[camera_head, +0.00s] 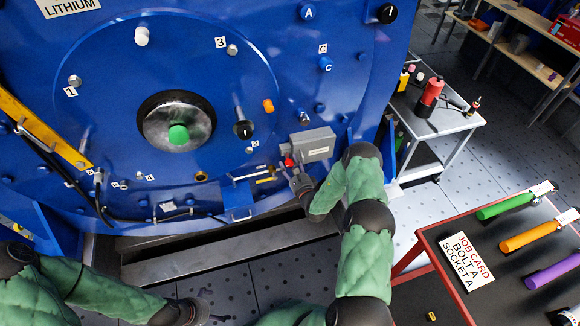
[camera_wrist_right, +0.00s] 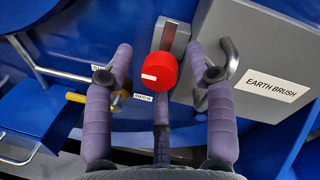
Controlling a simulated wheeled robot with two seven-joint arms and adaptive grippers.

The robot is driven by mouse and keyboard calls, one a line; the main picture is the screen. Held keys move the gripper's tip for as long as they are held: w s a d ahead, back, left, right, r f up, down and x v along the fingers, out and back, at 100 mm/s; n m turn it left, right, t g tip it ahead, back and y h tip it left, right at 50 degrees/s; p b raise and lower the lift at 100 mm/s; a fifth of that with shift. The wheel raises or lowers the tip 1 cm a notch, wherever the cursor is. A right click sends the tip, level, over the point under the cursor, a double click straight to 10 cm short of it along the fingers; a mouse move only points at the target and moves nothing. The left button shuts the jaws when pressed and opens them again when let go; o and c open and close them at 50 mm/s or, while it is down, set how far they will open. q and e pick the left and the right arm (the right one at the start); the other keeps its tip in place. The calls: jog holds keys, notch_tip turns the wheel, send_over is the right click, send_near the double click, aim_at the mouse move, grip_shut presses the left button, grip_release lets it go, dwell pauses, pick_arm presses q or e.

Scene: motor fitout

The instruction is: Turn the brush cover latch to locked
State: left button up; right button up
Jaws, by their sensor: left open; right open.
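The grey brush cover box (camera_head: 312,145) is on the lower right of the blue motor face; in the right wrist view the cover (camera_wrist_right: 258,65) reads EARTH BRUSH. Left of it, a red round knob (camera_wrist_right: 159,71) with a white mark pointing left sits on a grey plate; it also shows small in the head view (camera_head: 288,162). A small label below-left of the knob is too small to read. My right gripper (camera_head: 296,178) is open, a finger on each side of the knob, apart from it. My left gripper (camera_head: 205,311) is low and away from the motor.
A bent metal handle (camera_wrist_right: 229,62) is on the cover beside my right finger. A blue bracket (camera_head: 237,200) with a bar and yellow handle lies left of the knob. A red-edged table (camera_head: 420,262) with coloured-handled tools and a job card stands at right.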

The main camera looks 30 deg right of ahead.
jog(key=shift+w, duration=0.2)
grip_shut()
